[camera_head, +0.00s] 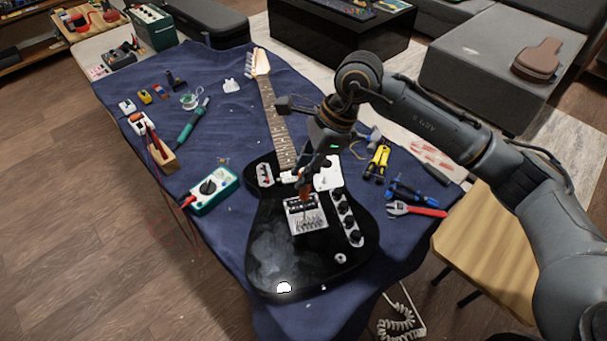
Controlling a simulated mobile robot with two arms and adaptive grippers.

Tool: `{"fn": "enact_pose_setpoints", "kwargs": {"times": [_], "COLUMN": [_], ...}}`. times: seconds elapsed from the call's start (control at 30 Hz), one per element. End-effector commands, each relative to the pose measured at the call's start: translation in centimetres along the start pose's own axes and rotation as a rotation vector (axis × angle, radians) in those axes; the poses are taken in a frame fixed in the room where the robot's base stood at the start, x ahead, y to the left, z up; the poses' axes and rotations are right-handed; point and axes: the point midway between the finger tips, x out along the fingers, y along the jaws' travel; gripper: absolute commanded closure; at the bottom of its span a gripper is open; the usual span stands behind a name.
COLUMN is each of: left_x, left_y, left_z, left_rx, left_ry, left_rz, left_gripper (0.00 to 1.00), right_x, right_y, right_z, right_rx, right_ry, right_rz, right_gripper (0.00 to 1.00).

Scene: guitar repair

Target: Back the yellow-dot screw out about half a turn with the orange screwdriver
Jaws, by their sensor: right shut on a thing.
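A black electric guitar (285,252) lies face up on a blue cloth, its neck pointing away from me. A metal bridge plate (308,220) with small screws sits on its body. My right gripper (306,184) comes in from the right and points down over the bridge. It is shut on an orange screwdriver (305,200), whose shaft reaches down toward the bridge. Whether the tip touches a screw is too small to tell, and I cannot make out the yellow dot. My left gripper is not in view.
A teal multimeter (211,190), a soldering iron (192,124) and a wooden block (161,155) lie left of the guitar. Yellow-handled pliers (377,161) and a red-handled wrench (416,209) lie right of it. A wooden stool (490,252) stands at the right.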

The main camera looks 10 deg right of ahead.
Motion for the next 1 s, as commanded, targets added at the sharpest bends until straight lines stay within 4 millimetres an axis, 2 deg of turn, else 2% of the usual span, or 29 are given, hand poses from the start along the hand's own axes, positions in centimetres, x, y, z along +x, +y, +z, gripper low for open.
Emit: {"fn": "enact_pose_setpoints", "kwargs": {"times": [0.03, 0.13, 0.4, 0.7, 1.0], "left_x": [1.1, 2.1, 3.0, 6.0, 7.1], "left_y": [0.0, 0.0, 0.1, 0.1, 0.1], "left_z": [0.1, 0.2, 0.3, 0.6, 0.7], "left_rx": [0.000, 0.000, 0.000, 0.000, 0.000], "left_ry": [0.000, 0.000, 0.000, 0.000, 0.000], "left_rz": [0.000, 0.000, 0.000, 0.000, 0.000], "left_gripper": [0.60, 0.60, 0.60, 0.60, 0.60], "right_x": [0.5, 0.5, 0.2, 0.5, 0.3], "right_y": [-0.1, -0.1, 0.0, 0.0, 0.1], "right_z": [-0.2, -0.2, -0.1, -0.1, -0.1], "right_rx": [-0.046, -0.147, -0.281, -0.562, -0.723], "right_ry": [0.001, 0.001, 0.002, 0.002, 0.002], "right_rz": [0.019, 0.062, 0.121, 0.241, 0.313], "right_gripper": [1.00, 1.00, 1.00, 1.00, 1.00]}}
